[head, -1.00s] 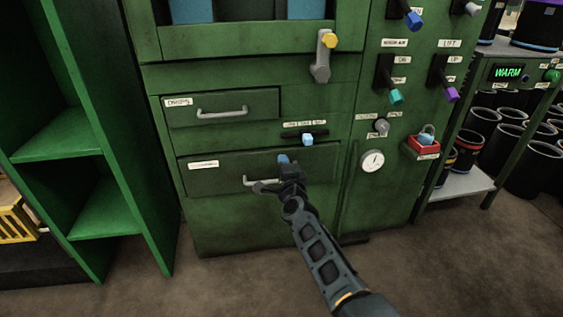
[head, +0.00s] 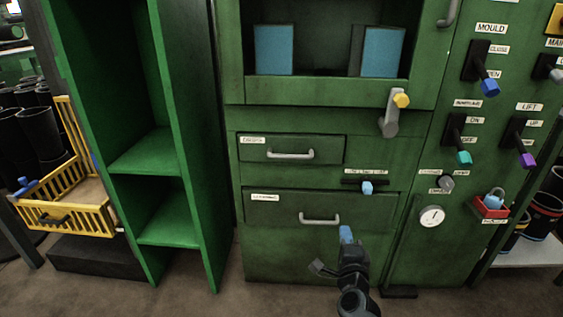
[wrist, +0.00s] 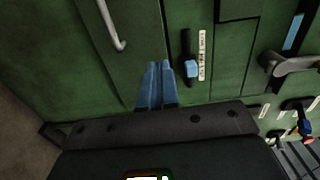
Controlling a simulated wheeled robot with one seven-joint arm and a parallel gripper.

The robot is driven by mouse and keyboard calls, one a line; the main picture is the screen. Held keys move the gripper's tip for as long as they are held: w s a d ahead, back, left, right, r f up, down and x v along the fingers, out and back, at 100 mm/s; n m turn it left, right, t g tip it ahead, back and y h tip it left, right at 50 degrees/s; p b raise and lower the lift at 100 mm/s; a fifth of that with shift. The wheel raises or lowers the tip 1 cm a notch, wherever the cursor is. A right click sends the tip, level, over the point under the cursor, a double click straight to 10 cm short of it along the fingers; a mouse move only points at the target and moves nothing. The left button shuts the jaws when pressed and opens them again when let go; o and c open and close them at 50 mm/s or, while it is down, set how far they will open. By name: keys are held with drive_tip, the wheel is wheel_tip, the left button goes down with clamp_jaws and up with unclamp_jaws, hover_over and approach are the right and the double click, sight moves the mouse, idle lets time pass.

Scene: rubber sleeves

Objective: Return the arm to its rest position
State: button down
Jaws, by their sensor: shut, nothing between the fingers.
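My gripper (head: 346,234) is in the lower middle of the head view, in front of the lower drawer (head: 374,208) of the green machine and just right of its handle (head: 320,219). Its blue fingers are together with nothing between them. In the wrist view the closed blue fingers (wrist: 157,85) point at the green front, between a drawer handle (wrist: 112,26) and a blue-knobbed slider (wrist: 191,69). The fingers look apart from the handle. Both drawers look shut.
Green shelving (head: 165,150) stands to the left, with a yellow crate (head: 66,215) beyond it. A crank with a yellow knob (head: 400,100) sticks out above. Brown floor is open in front.

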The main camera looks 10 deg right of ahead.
drive_tip(key=s+f+n+y, duration=0.1)
drive_tip(key=s+f+n, duration=0.3)
drive_tip(key=s, duration=0.9)
drive_tip(key=s+a+r+n+y, duration=0.1)
drive_tip(key=s+a+r+n, duration=0.2)
drive_tip(key=s, duration=0.7)
drive_tip(key=s+a+r+n+g+y, duration=0.1)
drive_tip(key=s+r+n+y, duration=0.15)
drive_tip(key=s+n, duration=0.55)
drive_tip(key=s+a+r+n, duration=0.2)
drive_tip(key=s+r, duration=0.1)
drive_tip(key=s, duration=0.9)
drive_tip(key=s+a+r+n+g+y, duration=0.1)
drive_tip(key=s+a+r+n, duration=0.25)
drive_tip(key=s+r, duration=0.55)
wheel_tip(320, 180, up, 25)
drive_tip(key=n+p, duration=0.1)
drive_tip(key=p, duration=2.3)
drive_tip(key=shift+w, duration=0.3)
